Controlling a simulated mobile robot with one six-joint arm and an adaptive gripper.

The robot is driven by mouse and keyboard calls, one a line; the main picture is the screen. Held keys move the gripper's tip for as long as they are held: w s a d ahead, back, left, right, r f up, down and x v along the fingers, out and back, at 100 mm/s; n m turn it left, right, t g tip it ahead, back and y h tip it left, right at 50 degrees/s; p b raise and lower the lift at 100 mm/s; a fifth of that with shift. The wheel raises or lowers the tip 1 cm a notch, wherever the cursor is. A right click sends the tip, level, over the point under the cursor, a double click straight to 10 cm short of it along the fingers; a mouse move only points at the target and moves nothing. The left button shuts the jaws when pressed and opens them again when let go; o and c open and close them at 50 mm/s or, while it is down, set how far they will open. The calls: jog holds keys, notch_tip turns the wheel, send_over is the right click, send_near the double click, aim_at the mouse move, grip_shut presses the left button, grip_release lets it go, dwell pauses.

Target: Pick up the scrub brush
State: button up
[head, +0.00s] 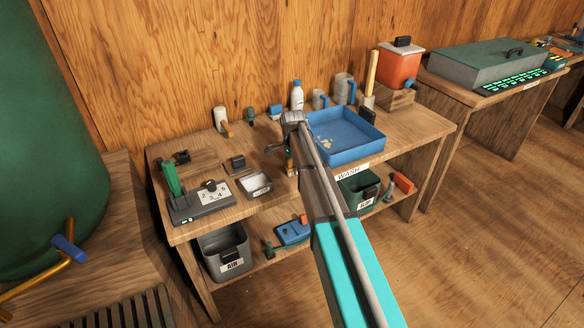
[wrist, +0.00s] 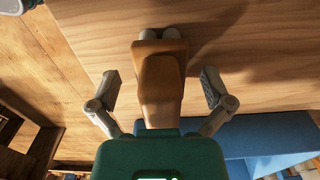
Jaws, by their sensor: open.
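In the wrist view, a brown wooden object, seemingly the scrub brush (wrist: 160,72), stands between my two fingers. It has a wide block and two pale rounded ends at its far side. My gripper (wrist: 162,88) is open, with one finger on each side of it and visible gaps between. The near end of the brush is hidden behind the green gripper body. In the head view, my gripper (head: 284,150) is at the bench, just left of the blue wash basin (head: 372,146). A small brown part shows below it, but the arm hides most of that spot.
A white tray (head: 255,188) and a grey scale (head: 203,204) stand left of my gripper. Bottles and jugs line the back, including a white bottle (head: 297,97). A red bucket (head: 398,70) stands back right. Bins sit on the lower shelf. Bare bench shows at the front right.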

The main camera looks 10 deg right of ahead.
jog(key=c, duration=1.3)
jog(key=shift+o, duration=0.2)
jog(key=shift+r, duration=0.2)
jog(key=shift+r+p, duration=0.75)
jog(key=shift+p, duration=0.2)
jog(key=s+d+r+p, duration=0.1)
jog(key=s+r+p, duration=1)
jog(key=s, duration=0.3)
jog(key=shift+d, duration=0.15)
